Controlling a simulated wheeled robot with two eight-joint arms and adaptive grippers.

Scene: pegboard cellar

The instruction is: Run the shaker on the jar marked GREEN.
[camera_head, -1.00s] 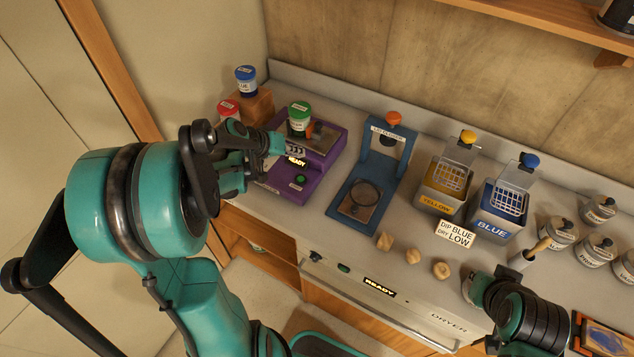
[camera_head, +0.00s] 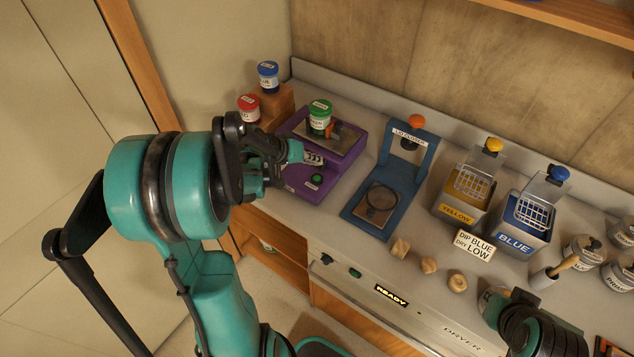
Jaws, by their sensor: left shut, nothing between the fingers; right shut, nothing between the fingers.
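The jar with the green lid (camera_head: 320,107) stands upright on the plate of the purple shaker (camera_head: 346,155); the small print on its label is hard to read. An orange part shows beside the jar. A green button (camera_head: 317,178) is on the shaker's front panel. My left gripper (camera_head: 314,158) is shut and empty, its tip over the panel just behind the button, with a small gap visible in the picture. It hides the shaker's display. My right gripper (camera_head: 492,300) is shut and empty near the counter's front edge at the right.
Red (camera_head: 249,108) and blue (camera_head: 268,77) lidded jars stand left of the shaker, the blue one on a wooden block. A blue lid closer (camera_head: 392,185), yellow (camera_head: 460,200) and blue (camera_head: 522,229) dip tanks stand right. Wooden pieces (camera_head: 429,265) lie in front. The dryer panel reads READY (camera_head: 391,295).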

